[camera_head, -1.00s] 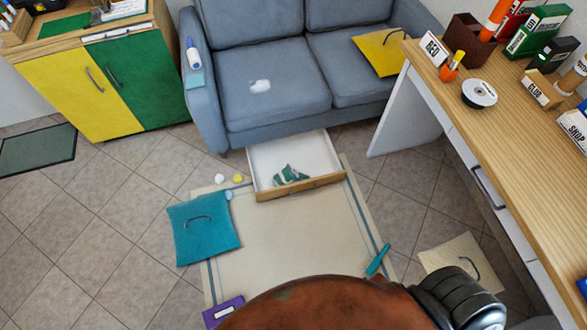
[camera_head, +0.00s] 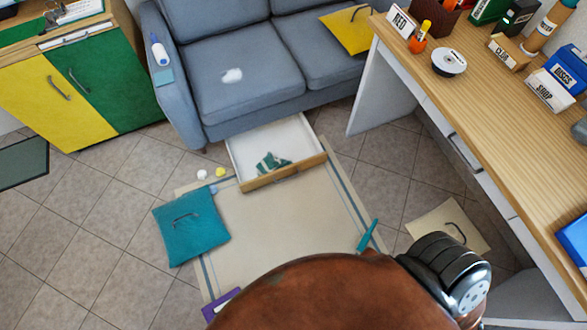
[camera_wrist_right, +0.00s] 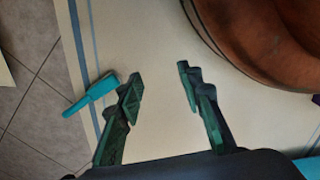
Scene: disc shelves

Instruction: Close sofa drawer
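The sofa drawer (camera_head: 248,136) is pulled out from under the grey-blue sofa (camera_head: 248,92) in the head view. It has white inner walls and a wooden front (camera_head: 284,173), and a green and white crumpled item (camera_head: 272,162) lies in it. In the right wrist view my right gripper (camera_wrist_right: 158,78) is open, its two green fingers apart with nothing between them, above the beige rug. The drawer does not show in that view. My left gripper is not in view.
The beige rug (camera_head: 280,222) lies before the drawer. A teal cushion (camera_head: 190,226) lies at its left, a teal marker-like object (camera_head: 367,235) at its right edge, also in the wrist view (camera_wrist_right: 91,94). A wooden desk (camera_head: 500,110) stands right.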

